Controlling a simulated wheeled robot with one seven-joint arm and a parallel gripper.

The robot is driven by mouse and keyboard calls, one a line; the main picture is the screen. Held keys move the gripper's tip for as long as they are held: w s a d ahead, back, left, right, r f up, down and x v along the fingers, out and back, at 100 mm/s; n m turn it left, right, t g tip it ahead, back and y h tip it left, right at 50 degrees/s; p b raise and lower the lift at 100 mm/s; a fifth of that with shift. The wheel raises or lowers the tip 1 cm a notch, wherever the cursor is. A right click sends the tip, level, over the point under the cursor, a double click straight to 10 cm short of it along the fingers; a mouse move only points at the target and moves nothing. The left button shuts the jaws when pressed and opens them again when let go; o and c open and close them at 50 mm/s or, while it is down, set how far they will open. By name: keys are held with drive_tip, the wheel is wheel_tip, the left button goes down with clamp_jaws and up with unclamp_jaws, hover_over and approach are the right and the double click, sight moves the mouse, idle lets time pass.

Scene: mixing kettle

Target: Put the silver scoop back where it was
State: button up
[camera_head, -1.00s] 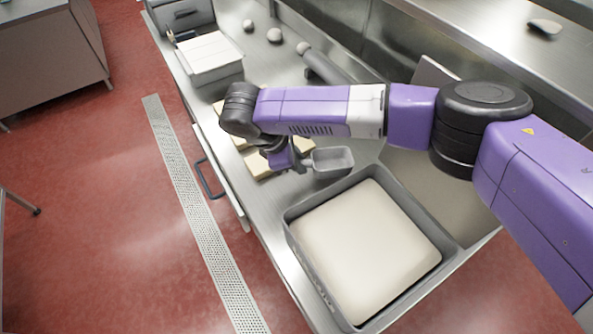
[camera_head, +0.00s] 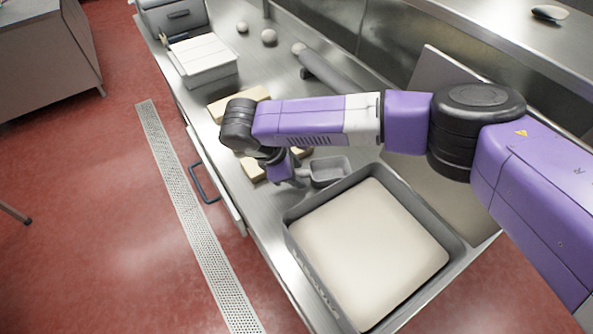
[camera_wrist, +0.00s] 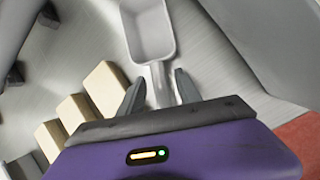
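The silver scoop (camera_head: 330,170) rests level on the steel counter, or very close to it, just behind the large grey tray, with its bowl facing up. In the wrist view its grey bowl (camera_wrist: 149,35) points away from me. My gripper (camera_head: 298,181) is low over the counter at the handle end. In the wrist view the two dark fingers of my gripper (camera_wrist: 160,82) stand on either side of the handle, with gaps showing on both sides. My wrist hides the handle's near end.
The tray (camera_head: 294,222) filled with pale material stands close in front of the scoop. Pale blocks (camera_head: 240,102) lie beside and behind my wrist; they also show in the wrist view (camera_wrist: 104,88). A lidded white container (camera_head: 205,58), a grey cylinder (camera_head: 325,70) and small round lumps (camera_head: 269,37) lie farther back.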

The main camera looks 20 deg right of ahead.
drive_tip(key=b+v, duration=0.2)
drive_tip(key=v, duration=1)
drive_tip(key=shift+r, duration=0.15)
idle(0.3)
